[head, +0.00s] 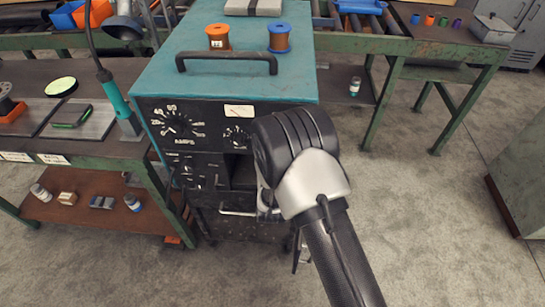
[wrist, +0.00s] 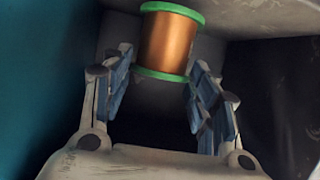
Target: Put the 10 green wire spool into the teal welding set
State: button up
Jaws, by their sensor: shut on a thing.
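The green wire spool (wrist: 168,40), copper wire between two green flanges, shows at the top of the wrist view. My gripper (wrist: 160,80) is shut on it, with the blue-padded fingers either side of its lower flange. Grey and dark walls surround the spool there. The teal welding set (head: 180,75) stands in the middle of the head view, with dials and a dark open compartment (head: 243,172) on its front. My arm reaches to this front and hides the gripper and spool in the head view. Whether the spool rests on a surface is unclear.
An orange spool (head: 217,38) and a blue spool (head: 279,37) stand on top of the welding set behind its black handle (head: 226,60). A green-framed bench (head: 70,148) stands on the left. Open floor (head: 420,220) lies to the right.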

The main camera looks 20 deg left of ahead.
jog(key=shift+f, duration=0.6)
jog(key=o, duration=1.2)
jog(key=shift+o, duration=0.3)
jog(key=shift+f, duration=0.1)
jog(key=shift+s+f, duration=0.1)
jog(key=f+v, duration=0.1)
jog(key=v, duration=1)
jog(key=s+f+v, duration=0.1)
jog(key=f+v, duration=0.1)
jog(key=v, duration=1)
jog(key=shift+s+f, duration=0.25)
jog(key=shift+s, duration=0.05)
